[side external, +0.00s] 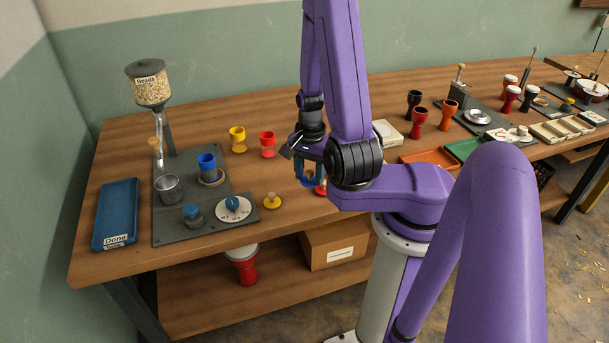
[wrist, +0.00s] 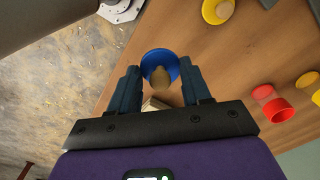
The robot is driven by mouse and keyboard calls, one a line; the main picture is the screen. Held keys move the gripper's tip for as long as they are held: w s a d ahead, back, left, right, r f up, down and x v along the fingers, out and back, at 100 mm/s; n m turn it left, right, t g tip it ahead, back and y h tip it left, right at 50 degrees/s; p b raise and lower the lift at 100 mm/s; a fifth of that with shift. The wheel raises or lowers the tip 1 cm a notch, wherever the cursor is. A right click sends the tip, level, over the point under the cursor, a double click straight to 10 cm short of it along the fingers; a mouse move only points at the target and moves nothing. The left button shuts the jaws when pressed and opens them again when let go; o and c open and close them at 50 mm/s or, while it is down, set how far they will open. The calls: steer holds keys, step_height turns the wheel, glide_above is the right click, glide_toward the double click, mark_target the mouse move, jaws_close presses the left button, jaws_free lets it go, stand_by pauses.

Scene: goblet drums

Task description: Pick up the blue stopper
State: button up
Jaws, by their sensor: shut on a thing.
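The blue stopper (wrist: 158,58) is a round blue disc with a pale wooden knob, seen in the wrist view between the fingertips. My gripper (wrist: 162,82) is shut on it; how the fingers touch the knob is not clear. In the side external view my gripper (side external: 308,177) points down near the front edge of the bench, right of the yellow stopper (side external: 272,201). The blue stopper is mostly hidden there by the fingers, and I cannot tell whether it is lifted. A red piece (side external: 321,188) shows just right of the fingers.
A yellow drum (side external: 238,139) and a red drum (side external: 268,145) stand behind. A grey station plate (side external: 180,233) holds a blue drum (side external: 207,163) and a white dial (side external: 236,215). A blue tray (side external: 117,212) lies far left. Orange and green trays are right.

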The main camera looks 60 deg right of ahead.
steer(key=s+a+r, duration=0.3)
steer(key=s+r, duration=0.2)
steer(key=s, duration=0.4)
steer(key=shift+n, duration=0.7)
steer(key=w+d, duration=0.1)
steer(key=w, duration=0.2)
steer(key=w+d, duration=0.1)
steer(key=w, duration=0.2)
steer(key=w+d, duration=0.2)
steer(key=w, duration=0.1)
steer(key=shift+w+r, duration=0.15)
steer(key=shift+r, duration=0.1)
steer(key=w, duration=0.4)
steer(key=w+d+n, duration=0.1)
steer(key=w, duration=0.3)
steer(key=w+r+n, duration=0.1)
steer(key=w, duration=0.3)
steer(key=shift+w+d, duration=0.25)
steer(key=shift+d, duration=0.15)
steer(key=w+a+n, duration=0.1)
steer(key=w+a, duration=0.1)
steer(key=w, duration=0.4)
steer(key=w+a+n, duration=0.1)
steer(key=w+a, duration=0.1)
steer(key=w, duration=0.4)
steer(key=w+a, duration=0.2)
steer(key=w, duration=0.3)
steer(key=shift+w+r+n, duration=0.3)
steer(key=shift+w+n, duration=0.1)
step_height(320, 180, down, 6)
